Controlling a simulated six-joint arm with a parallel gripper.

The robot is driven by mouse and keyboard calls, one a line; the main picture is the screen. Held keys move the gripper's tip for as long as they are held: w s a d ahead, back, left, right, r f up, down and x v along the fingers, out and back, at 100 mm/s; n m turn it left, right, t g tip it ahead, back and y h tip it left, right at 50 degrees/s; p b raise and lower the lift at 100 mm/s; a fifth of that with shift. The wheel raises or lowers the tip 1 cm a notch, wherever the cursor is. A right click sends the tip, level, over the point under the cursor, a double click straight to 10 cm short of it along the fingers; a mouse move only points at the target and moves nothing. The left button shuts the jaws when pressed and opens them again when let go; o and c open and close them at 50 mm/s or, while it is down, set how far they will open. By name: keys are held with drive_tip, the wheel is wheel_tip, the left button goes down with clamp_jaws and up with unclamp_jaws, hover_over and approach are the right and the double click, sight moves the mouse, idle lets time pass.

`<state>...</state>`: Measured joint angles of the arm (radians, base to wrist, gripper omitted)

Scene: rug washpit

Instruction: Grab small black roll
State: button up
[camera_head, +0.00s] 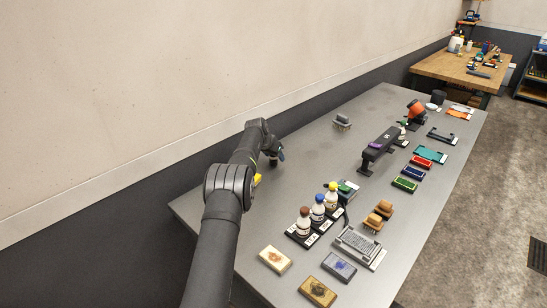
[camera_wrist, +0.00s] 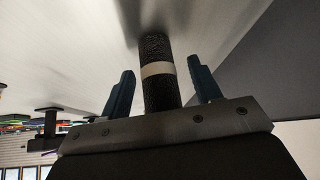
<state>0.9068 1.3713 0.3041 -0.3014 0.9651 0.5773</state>
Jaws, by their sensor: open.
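A small black roll (camera_wrist: 158,95) with a pale band around it is in the middle of the wrist view, its surface rough and dark. My gripper (camera_wrist: 161,66) is open, with one blue finger on each side of the roll. Gaps show between the roll and both fingers. The near end of the roll is hidden behind the gripper's grey plate. In the head view my gripper (camera_head: 277,154) is low over the far left part of the grey table (camera_head: 300,150). I cannot make out the roll clearly there.
A rack with several capped bottles (camera_head: 317,208) stands right of my arm. A small grey brush-like block (camera_head: 342,122) and a black bench-like stand (camera_head: 378,148) are farther back. Brushes and coloured trays line the right side. The wall runs close behind my gripper.

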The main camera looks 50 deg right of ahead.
drive_tip(key=shift+c, duration=0.5)
drive_tip(key=c, duration=1)
drive_tip(key=shift+o, duration=0.2)
